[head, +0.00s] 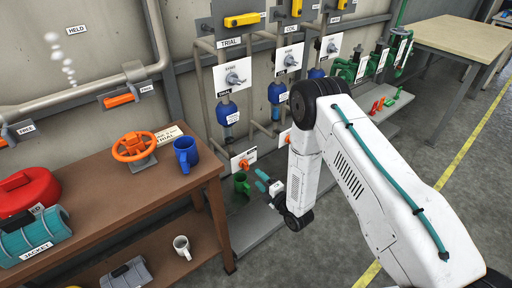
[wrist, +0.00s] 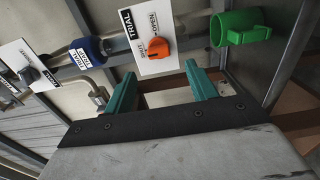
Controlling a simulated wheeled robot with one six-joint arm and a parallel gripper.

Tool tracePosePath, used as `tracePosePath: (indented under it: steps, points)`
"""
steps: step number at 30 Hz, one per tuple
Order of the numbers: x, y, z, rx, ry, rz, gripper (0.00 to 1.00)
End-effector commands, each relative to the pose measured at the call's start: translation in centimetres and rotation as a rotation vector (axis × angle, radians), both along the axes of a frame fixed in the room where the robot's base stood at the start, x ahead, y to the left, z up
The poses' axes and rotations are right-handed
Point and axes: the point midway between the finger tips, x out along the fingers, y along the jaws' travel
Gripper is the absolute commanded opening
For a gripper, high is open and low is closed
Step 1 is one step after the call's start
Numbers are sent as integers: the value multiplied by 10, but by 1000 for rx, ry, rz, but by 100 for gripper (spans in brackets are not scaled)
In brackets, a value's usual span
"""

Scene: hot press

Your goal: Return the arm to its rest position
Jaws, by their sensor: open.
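My white arm reaches down from the right in the head view. My gripper (head: 263,181) is at its end, low beside the pipe stand, with its two teal fingers apart and nothing between them. The fingers also show spread in the wrist view (wrist: 159,76). An orange valve knob (wrist: 158,48) on a white TRIAL/OPEN plate shows beyond the fingers.
Open floor lies at right.

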Motion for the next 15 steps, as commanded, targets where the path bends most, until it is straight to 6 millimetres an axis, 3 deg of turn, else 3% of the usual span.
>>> tracePosePath:
  steps: [6, 8, 12, 15]
  points:
    - [0, 0, -7, 30, 61, 0, 57]
    - [-1, 0, -22, 38, 156, -5, 57]
    - [-25, -14, -81, 34, 528, -79, 57]
    - [-36, -30, -93, 35, 787, -189, 57]
